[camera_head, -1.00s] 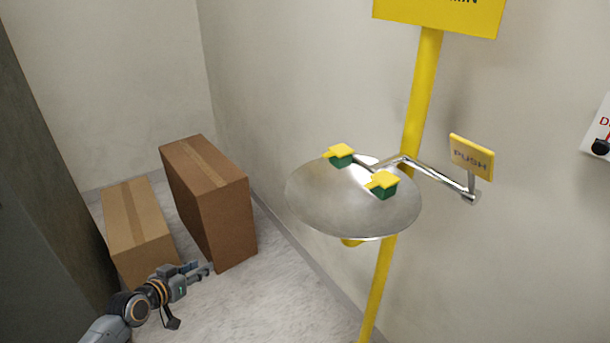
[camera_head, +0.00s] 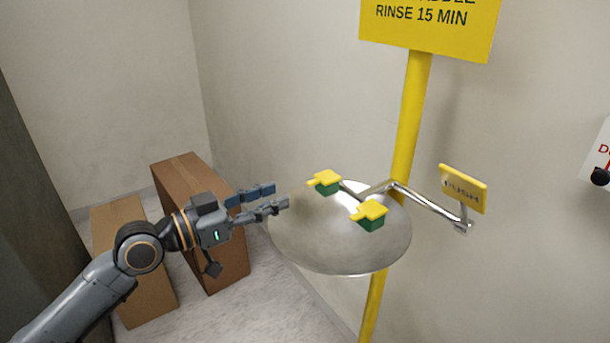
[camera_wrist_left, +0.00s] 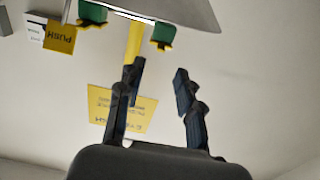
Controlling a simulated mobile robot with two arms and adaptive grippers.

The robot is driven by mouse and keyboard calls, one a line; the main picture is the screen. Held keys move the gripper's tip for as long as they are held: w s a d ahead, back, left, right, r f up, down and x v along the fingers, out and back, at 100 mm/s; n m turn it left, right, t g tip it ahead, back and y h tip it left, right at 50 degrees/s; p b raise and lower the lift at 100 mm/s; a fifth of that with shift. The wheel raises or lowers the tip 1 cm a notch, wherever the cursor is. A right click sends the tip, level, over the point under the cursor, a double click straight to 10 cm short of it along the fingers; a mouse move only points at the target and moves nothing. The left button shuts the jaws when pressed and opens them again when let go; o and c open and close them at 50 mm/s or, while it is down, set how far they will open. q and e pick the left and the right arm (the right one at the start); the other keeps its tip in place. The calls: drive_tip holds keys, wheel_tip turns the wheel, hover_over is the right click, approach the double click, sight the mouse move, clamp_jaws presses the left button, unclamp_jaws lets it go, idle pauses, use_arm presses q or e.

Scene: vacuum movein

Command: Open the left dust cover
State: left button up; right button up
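The left dust cover (camera_head: 325,179) is a yellow cap with a small tab to the left, closed flat on a green nozzle head above a steel bowl (camera_head: 320,245). The right dust cover (camera_head: 369,210) is also closed on its green head. My left gripper (camera_head: 276,196) is open and empty at the bowl's left edge, left of the left cover's tab and apart from it. The inverted left wrist view shows its spread fingers (camera_wrist_left: 159,69) with the left cover (camera_wrist_left: 164,46) beyond the tips. My right gripper is not in view.
A yellow post (camera_head: 408,130) and a silver arm with a yellow PUSH plate (camera_head: 463,188) stand behind and right of the bowl. Cardboard boxes (camera_head: 180,185) stand on the floor behind my left arm. A wall is close behind.

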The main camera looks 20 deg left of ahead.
sight(308, 184)
use_arm(q)
drive_tip(key=shift+p+x, duration=1.1)
drive_tip(key=shift+x, duration=3.05)
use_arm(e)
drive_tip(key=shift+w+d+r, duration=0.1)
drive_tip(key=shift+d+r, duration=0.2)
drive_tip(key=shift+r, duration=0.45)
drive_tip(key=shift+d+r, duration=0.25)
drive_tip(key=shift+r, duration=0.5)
use_arm(q)
clamp_jaws()
